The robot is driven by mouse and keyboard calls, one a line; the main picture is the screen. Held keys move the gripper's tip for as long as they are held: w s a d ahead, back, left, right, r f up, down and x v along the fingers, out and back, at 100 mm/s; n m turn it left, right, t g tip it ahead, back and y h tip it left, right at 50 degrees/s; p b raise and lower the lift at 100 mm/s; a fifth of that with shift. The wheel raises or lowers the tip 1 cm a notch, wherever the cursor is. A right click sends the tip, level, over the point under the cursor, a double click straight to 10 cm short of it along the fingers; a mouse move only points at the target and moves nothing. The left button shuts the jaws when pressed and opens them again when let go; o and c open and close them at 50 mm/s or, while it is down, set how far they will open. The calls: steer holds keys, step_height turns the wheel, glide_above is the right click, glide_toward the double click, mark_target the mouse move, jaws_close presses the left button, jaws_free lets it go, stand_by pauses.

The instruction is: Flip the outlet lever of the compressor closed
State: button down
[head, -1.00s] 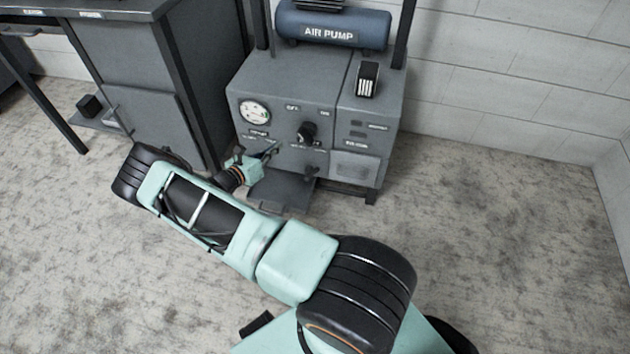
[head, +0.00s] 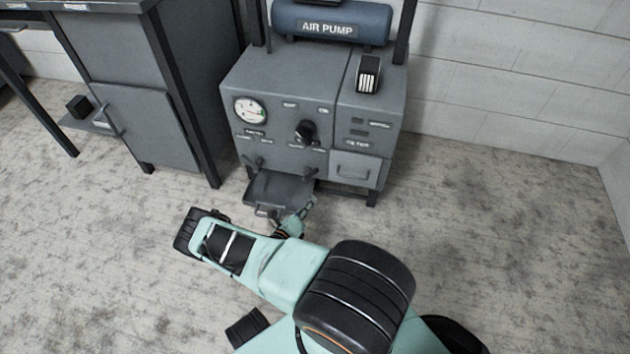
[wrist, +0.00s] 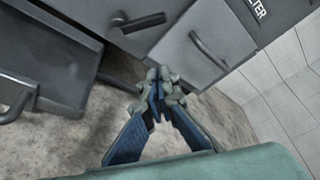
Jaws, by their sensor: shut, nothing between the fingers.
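The compressor (head: 280,85) is a grey cabinet with a blue tank marked AIR PUMP on top. Two small dark levers are low on its front: a left lever (head: 255,162) and a right lever (head: 311,173). Their labels are too small to read, so I cannot tell which is the outlet lever. In the wrist view a dark lever (wrist: 138,23) sticks out from the panel, beyond my fingertips. My gripper (head: 306,208) is in front of and below the panel, near the right lever but apart from it. Its fingertips (wrist: 158,84) are together and hold nothing.
A tray or drawer (head: 280,188) juts out low at the compressor's front, left of my gripper; its handle (wrist: 18,102) shows close by in the wrist view. A filter drawer (head: 357,168) is at right. A grey desk cabinet (head: 150,120) stands left. Floor in front is clear.

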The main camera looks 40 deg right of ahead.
mark_target(311, 175)
steer(key=shift+d, duration=0.1)
steer(key=w+d+b, duration=0.3)
steer(key=w+d, duration=0.3)
steer(key=shift+w+d+r, duration=0.2)
steer(key=shift+w+d, duration=0.1)
steer(key=shift+a+r, duration=0.1)
steer(key=shift+r, duration=0.05)
stand_by(0.6)
steer(key=shift+w, duration=0.1)
